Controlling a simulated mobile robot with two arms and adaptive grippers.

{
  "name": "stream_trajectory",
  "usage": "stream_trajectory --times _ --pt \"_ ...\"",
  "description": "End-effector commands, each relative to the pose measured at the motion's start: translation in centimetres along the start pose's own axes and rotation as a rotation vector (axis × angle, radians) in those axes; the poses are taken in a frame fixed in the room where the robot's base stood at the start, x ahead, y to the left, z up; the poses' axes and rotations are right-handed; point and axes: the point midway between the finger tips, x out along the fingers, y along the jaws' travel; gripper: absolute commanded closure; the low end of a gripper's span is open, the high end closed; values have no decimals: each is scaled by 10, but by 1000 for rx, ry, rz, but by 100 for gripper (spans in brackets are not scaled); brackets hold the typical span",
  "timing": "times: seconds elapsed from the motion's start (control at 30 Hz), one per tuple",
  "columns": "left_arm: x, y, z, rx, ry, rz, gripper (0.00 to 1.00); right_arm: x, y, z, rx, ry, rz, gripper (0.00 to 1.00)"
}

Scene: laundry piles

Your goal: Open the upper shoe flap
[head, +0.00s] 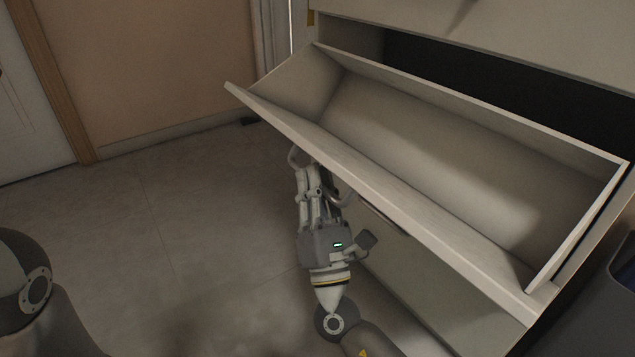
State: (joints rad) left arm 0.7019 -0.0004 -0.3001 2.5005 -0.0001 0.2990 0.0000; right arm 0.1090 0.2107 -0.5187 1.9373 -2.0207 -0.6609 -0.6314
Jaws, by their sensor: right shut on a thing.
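The upper shoe flap (420,215) of the white cabinet is tilted far out, and its pale, empty inside shows. My right gripper (318,172) is under the flap's front edge, at its outer face. It is shut on the flap's handle (385,213), of which only a thin dark part shows. The fingertips are partly hidden behind the flap's edge. My left gripper is out of view.
A pale lower front panel (430,285) is below the open flap. The cabinet's upper part (540,35) is above the dark opening. A dark bin-like object (622,285) stands at the right edge. The tiled floor (190,215) to the left is clear.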

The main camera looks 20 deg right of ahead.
Motion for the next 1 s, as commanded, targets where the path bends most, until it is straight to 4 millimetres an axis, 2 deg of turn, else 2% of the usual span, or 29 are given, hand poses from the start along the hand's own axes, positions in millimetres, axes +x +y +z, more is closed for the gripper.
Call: stream_trajectory --times 0.43,0.47,0.53,0.87,1.0 --pt "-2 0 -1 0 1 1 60 0 0 1 -6 -4 3 100" --pt "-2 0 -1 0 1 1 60 0 0 1 -6 -4 3 87" --pt "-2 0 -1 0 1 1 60 0 0 1 -5 -4 3 79" --pt "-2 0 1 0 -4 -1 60 0 0 1 -5 -4 3 79" --pt "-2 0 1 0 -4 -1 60 -12 -1 0 -6 -1 3 79"
